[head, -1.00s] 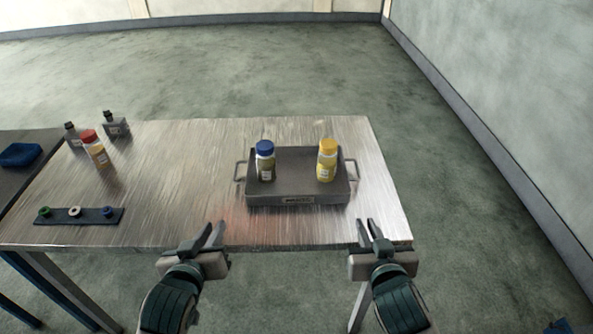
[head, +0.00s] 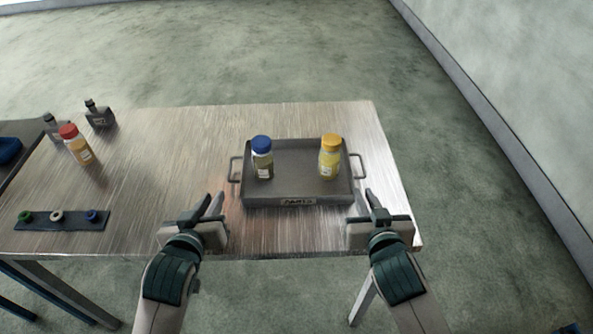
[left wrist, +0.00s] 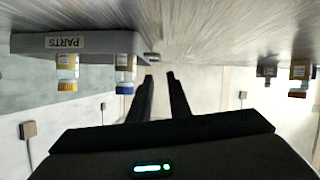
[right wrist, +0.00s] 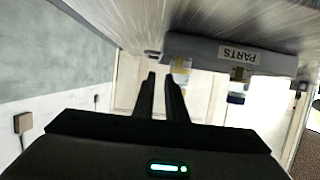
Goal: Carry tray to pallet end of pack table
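A grey tray (head: 298,188) with a "PARTS" label and a handle on each side sits on the metal pack table (head: 200,130), near its right end. A blue-capped bottle (head: 262,158) and a yellow-capped bottle (head: 329,158) stand in it. My left gripper (head: 214,205) is open and empty, in front and left of the tray's left handle (head: 235,169). My right gripper (head: 366,200) is open and empty, just in front of the right handle (head: 358,167). The tray also shows upside down in the left wrist view (left wrist: 110,42) and the right wrist view (right wrist: 195,50).
A red-capped bottle (head: 77,146) and two dark bottles, one of them here (head: 98,115), stand at the table's left. A dark strip (head: 62,219) with three coloured rings lies at the front left. A darker table with a blue item (head: 8,150) adjoins on the left.

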